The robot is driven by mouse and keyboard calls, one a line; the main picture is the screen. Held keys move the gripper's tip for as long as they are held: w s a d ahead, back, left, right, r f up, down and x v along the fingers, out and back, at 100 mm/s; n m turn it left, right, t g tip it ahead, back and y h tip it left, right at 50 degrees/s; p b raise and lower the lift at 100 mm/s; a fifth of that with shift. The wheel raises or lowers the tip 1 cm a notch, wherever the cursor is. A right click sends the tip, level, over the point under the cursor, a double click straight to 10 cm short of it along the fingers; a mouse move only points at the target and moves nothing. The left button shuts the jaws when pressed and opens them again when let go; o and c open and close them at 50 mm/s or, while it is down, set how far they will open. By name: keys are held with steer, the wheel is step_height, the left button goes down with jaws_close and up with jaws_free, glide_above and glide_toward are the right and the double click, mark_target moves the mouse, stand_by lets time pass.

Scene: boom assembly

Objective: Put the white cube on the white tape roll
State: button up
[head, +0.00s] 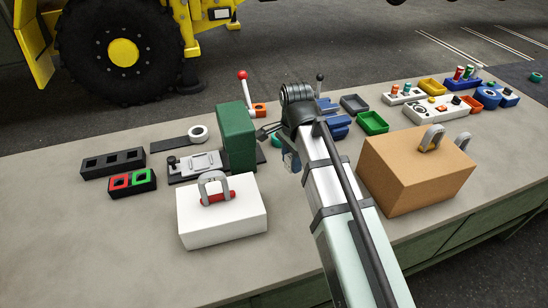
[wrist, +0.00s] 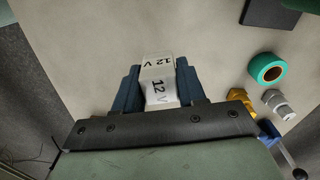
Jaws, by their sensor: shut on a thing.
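The white cube (wrist: 160,90), marked "12 V" on two visible faces, sits between the blue fingers of my gripper (wrist: 162,88) in the wrist view. The gripper is shut on it. I cannot tell how far the cube is above the table. The white tape roll (head: 198,132) lies on the left part of the table in the head view, at the right end of a dark strip. It does not show in the wrist view. In the head view my arm hides most of the gripper, and I cannot make out the cube there.
A green block (head: 236,137) stands right of the tape roll, with a grey fixture (head: 198,163) in front. A white box (head: 222,212) and a brown box (head: 415,170) stand nearer. A teal tape roll (wrist: 267,68) lies right of my gripper.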

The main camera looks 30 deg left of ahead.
step_height(320, 180, up, 10)
steer(key=shift+f, duration=0.25)
steer(key=shift+w+a+r, duration=0.3)
steer(key=shift+a, duration=0.25)
steer(key=shift+m, duration=0.5)
steer(key=w+a, duration=0.1)
steer(key=a, duration=0.4)
steer(key=w+a, duration=0.2)
steer(key=a, duration=0.3)
steer(key=w+a+r, duration=0.1)
steer(key=w+a, duration=0.1)
steer(key=a, duration=0.3)
steer(key=shift+a, duration=0.2)
steer(key=shift+m, duration=0.4)
steer(key=a, duration=0.4)
steer(key=w+a, duration=0.1)
steer(key=a, duration=0.9)
steer(key=shift+w+a+f, duration=0.1)
steer(key=shift+w+f, duration=0.1)
steer(key=shift+w, duration=0.2)
steer(key=a, duration=1.1)
steer(key=shift+m, duration=0.4)
steer(key=shift+s+d+f, duration=0.1)
steer(key=shift+d+f, duration=0.1)
steer(key=shift+f, duration=3.8)
steer(key=shift+s+d+f, duration=0.1)
steer(key=shift+d+f, duration=0.05)
steer(key=shift+f, duration=3.85)
steer(key=shift+f, duration=0.35)
